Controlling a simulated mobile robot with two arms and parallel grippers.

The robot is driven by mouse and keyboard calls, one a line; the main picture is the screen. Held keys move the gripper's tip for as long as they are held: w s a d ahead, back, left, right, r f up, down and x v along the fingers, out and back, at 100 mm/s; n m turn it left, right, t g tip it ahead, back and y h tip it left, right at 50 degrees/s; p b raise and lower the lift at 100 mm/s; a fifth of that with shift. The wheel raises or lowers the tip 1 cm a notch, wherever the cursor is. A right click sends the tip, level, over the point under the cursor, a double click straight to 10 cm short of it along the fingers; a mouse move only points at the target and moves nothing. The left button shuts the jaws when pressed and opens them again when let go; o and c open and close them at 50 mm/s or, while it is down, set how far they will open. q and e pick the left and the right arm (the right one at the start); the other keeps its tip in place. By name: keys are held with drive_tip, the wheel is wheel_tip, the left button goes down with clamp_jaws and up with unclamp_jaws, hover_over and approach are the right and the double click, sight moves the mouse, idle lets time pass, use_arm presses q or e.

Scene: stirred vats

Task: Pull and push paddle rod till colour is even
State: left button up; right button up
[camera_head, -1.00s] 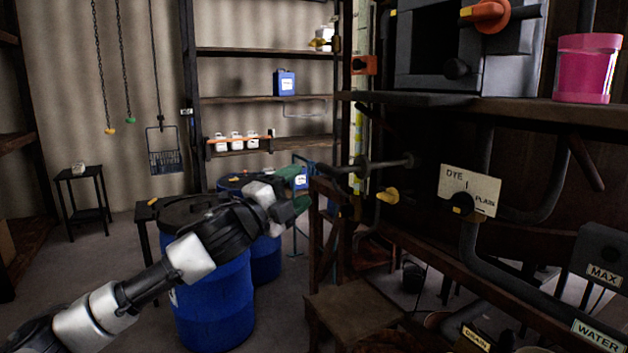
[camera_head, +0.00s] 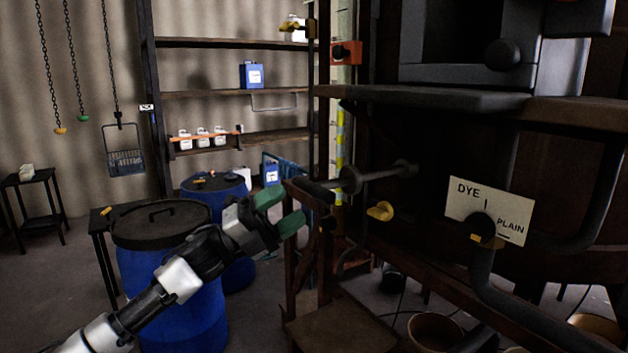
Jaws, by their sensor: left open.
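The paddle rod (camera_head: 378,173) is a dark horizontal bar with a round collar (camera_head: 350,180). It sticks out to the left from the dark vat side under the shelf, and its dark handle end (camera_head: 315,190) points at my left gripper. My left gripper (camera_head: 283,210) has green fingertips. It is open and empty, just left of and slightly below the handle end, apparently not touching it. The liquid and its colour are not visible. My right gripper is not in view.
A dye/plain dial sign (camera_head: 490,211) and a yellow knob (camera_head: 380,211) sit near the rod. A wooden frame (camera_head: 291,255) stands below the handle. Blue lidded drums (camera_head: 180,300) stand behind my arm. A grey shelf (camera_head: 430,96) overhangs the rod.

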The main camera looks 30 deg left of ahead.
sight(314, 191)
use_arm(q)
drive_tip(key=p+x, duration=0.2)
drive_tip(key=x, duration=0.3)
drive_tip(key=shift+w+r, duration=0.15)
drive_tip(key=shift+r, duration=0.05)
drive_tip(key=shift+w+d+r+p, duration=0.1)
drive_tip(key=shift+w+d+p, duration=0.15)
drive_tip(key=shift+p, duration=0.15)
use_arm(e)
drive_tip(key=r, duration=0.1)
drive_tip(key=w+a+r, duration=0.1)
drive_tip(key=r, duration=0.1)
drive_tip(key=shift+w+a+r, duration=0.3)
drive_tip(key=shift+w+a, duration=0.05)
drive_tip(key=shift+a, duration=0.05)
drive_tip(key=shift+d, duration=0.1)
